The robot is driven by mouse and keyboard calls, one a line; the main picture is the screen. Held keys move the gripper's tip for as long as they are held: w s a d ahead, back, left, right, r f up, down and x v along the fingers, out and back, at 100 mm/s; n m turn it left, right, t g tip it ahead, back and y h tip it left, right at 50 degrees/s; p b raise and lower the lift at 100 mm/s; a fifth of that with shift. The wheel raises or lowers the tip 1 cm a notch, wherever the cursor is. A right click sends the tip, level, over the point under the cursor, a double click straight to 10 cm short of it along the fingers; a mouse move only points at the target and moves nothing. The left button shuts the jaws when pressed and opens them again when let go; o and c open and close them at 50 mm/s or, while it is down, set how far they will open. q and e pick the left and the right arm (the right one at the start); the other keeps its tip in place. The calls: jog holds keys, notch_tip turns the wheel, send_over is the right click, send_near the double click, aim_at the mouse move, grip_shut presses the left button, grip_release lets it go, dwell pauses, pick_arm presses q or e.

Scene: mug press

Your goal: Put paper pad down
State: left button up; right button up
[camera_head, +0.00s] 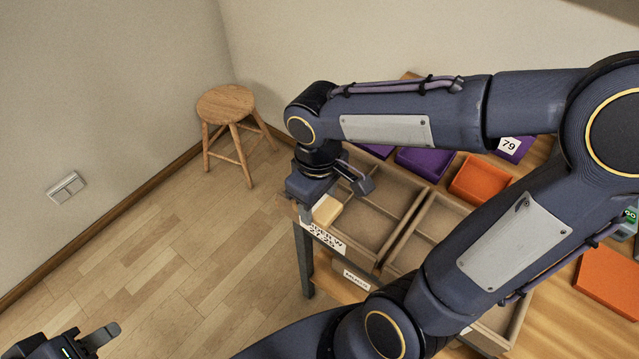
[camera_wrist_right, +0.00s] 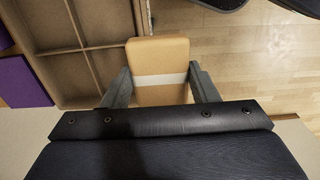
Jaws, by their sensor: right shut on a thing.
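The paper pad (camera_wrist_right: 158,58) is a tan block with a white band around it. My right gripper (camera_wrist_right: 160,85) is shut on it, one finger on each side. In the head view the pad (camera_head: 327,209) shows below my right gripper (camera_head: 335,190), at the left end of the divided tray (camera_head: 388,240), near a white label. I cannot tell whether the pad touches the tray. My left gripper (camera_head: 90,340) is at the bottom left corner over the floor, partly cut off; only one finger shows clearly.
The tray has several compartments; those in view look empty. Purple boxes (camera_head: 424,163) and an orange box (camera_head: 480,180) stand behind it on the wooden table. Another orange item (camera_head: 608,284) lies at right. A wooden stool (camera_head: 226,104) stands on open floor to the left.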

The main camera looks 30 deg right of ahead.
jog(key=w+d+f, duration=0.1)
jog(key=w+f, duration=0.1)
jog(key=w, duration=0.1)
jog(key=w+d+f, duration=0.2)
jog(key=w+f, duration=0.1)
jog(key=w+d+f, duration=0.2)
jog(key=w+f, duration=0.1)
jog(key=shift+d, duration=0.15)
jog(key=shift+w+d+f, duration=0.2)
jog(key=shift+w+f, duration=0.05)
jog(key=shift+f, duration=1.6)
jog(key=shift+f, duration=0.1)
jog(key=shift+f, duration=0.15)
jog(key=o, duration=0.7)
jog(key=shift+c, duration=0.2)
